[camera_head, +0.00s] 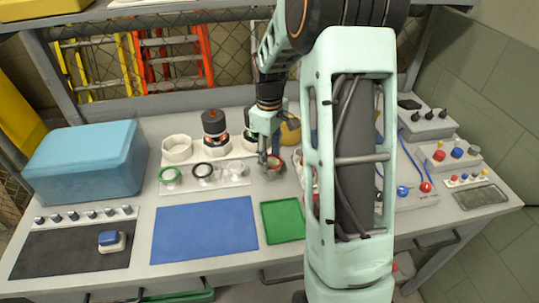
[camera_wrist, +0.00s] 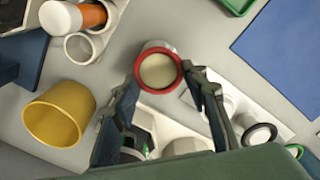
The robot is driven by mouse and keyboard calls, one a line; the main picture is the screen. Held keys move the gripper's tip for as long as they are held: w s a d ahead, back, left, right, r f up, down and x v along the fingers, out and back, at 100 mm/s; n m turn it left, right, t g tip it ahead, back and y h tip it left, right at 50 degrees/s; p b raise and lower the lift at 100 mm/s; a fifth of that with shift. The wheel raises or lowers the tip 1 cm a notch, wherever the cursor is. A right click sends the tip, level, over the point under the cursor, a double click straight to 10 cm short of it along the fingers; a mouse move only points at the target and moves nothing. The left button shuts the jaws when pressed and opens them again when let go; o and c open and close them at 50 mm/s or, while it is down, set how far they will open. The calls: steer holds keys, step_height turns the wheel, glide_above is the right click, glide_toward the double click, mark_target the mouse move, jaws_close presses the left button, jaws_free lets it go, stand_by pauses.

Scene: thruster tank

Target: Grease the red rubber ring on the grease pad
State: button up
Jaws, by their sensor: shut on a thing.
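The red rubber ring (camera_wrist: 159,89) is between the fingertips of my gripper (camera_wrist: 164,82) in the wrist view. My gripper is shut on it. The round pale cream face of the grease pad (camera_wrist: 158,70), in a small pot, shows through the ring's opening. The ring lines up with the pot's rim; I cannot tell whether it touches the grease. In the head view my gripper (camera_head: 269,158) points down over the pot (camera_head: 273,171) on the bench, and the red ring (camera_head: 276,161) shows there partly hidden by the fingers.
A white rack holds a green ring (camera_head: 170,174) and a black ring (camera_head: 203,170) on pegs. A blue mat (camera_head: 205,230) and a green tray (camera_head: 283,219) lie clear in front.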

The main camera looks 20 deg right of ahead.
steer(key=n+p, duration=0.1)
steer(key=n, duration=0.3)
steer(key=shift+s+n+p, duration=0.15)
steer(key=shift+n+p, duration=0.15)
steer(key=shift+n, duration=0.1)
steer(key=n+p, duration=0.1)
steer(key=n, duration=0.3)
steer(key=shift+f+p, duration=0.1)
steer(key=shift+p, duration=0.2)
steer(key=m, duration=0.4)
steer(key=shift+b, duration=0.4)
steer(key=shift+r+p, duration=2.35)
steer(key=shift+r, duration=0.75)
steer(key=shift+a, duration=0.1)
